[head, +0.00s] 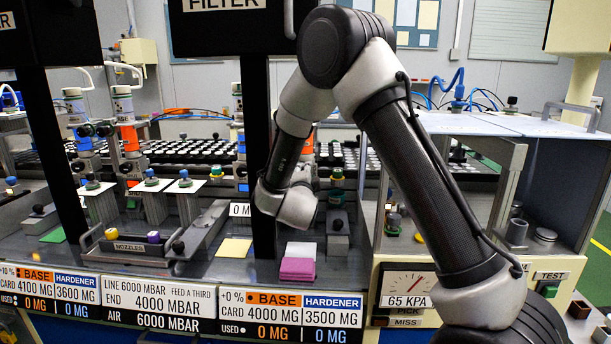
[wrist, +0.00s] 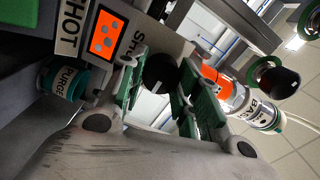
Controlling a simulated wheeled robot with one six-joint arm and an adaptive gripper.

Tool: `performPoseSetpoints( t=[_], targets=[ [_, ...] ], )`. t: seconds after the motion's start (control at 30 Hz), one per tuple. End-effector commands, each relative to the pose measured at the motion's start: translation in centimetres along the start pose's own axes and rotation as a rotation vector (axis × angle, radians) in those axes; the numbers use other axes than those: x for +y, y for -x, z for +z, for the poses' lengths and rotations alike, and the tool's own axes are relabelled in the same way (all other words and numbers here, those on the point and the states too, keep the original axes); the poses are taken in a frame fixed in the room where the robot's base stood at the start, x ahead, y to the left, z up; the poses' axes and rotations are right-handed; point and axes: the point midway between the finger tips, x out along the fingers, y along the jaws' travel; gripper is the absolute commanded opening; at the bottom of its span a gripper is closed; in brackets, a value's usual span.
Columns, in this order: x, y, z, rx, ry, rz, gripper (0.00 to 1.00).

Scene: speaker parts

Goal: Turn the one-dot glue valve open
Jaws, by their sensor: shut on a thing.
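In the wrist view, my gripper (wrist: 163,84) has its green-padded fingers on either side of a round black knob (wrist: 158,72) and is shut on it. The knob is in front of a grey plate marked SHOT. I cannot make out a single-dot mark, so which valve the knob belongs to is unclear. In the head view my wrist is low behind the dark post, and the fingers are hidden.
The wrist view shows a teal PURGE part (wrist: 62,80) at left and an orange-banded BASE cylinder (wrist: 222,88) at right, near black knobs with green collars (wrist: 280,80). In the head view, a nozzle tray (head: 132,246), yellow pad (head: 235,248) and pink block (head: 297,269) lie on the bench.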

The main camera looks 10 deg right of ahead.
Motion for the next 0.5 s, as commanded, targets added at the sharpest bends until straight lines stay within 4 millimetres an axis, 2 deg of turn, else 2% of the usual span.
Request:
performPoseSetpoints(
  t=[0.43, 0.47, 0.5],
  targets=[
    [0.1, 0.05, 0.09, -0.003, 0.012, 0.002, 0.09],
    [0.1, 0.05, 0.09, -0.003, 0.012, 0.002, 0.35],
    [0.1, 0.05, 0.09, -0.003, 0.012, 0.002, 0.42]
  ],
)
